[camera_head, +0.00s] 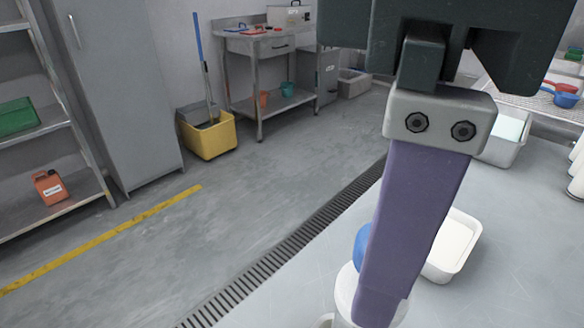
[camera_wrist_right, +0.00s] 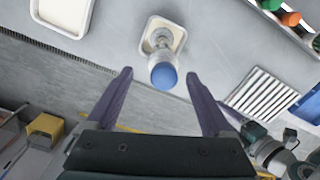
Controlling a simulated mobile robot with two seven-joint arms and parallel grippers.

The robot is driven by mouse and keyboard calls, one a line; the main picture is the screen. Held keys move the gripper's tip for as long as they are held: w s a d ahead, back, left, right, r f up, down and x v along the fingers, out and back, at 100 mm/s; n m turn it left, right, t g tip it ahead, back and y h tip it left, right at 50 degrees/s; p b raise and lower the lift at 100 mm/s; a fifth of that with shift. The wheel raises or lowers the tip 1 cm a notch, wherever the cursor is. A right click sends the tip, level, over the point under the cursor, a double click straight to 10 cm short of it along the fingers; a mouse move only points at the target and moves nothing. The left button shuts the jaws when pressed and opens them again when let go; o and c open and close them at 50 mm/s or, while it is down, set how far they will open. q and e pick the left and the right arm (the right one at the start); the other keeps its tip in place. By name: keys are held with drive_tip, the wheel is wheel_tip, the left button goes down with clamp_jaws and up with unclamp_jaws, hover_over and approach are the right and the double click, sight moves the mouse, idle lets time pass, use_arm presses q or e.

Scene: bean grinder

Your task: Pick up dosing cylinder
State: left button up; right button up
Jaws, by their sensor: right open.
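A small upright thing with a round blue top (camera_wrist_right: 164,75) and a pale body (camera_wrist_right: 160,57) shows in the right wrist view; it looks like the dosing cylinder, though its full shape is unclear. In the head view its blue part (camera_head: 360,245) is mostly hidden behind a purple finger, with a white rounded piece (camera_head: 345,285) below. My right gripper (camera_wrist_right: 159,75) is open and empty, with a purple finger on each side of the blue top in the wrist view. My left gripper is not in view.
A white tray (camera_head: 452,245) lies on the grey table (camera_head: 500,285) close to the blue-topped thing. A pale container (camera_head: 508,135) stands farther back. White upright items (camera_head: 577,165) stand at the right edge. A floor grate (camera_head: 290,255) runs past the table.

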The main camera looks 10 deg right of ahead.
wheel_tip(320, 180, down, 8)
drive_tip(key=b, duration=0.1)
drive_tip(key=shift+s+a, duration=0.15)
drive_tip(key=shift+s, duration=0.1)
drive_tip(key=shift+r, duration=0.15)
clamp_jaws()
idle(0.5)
idle(0.7)
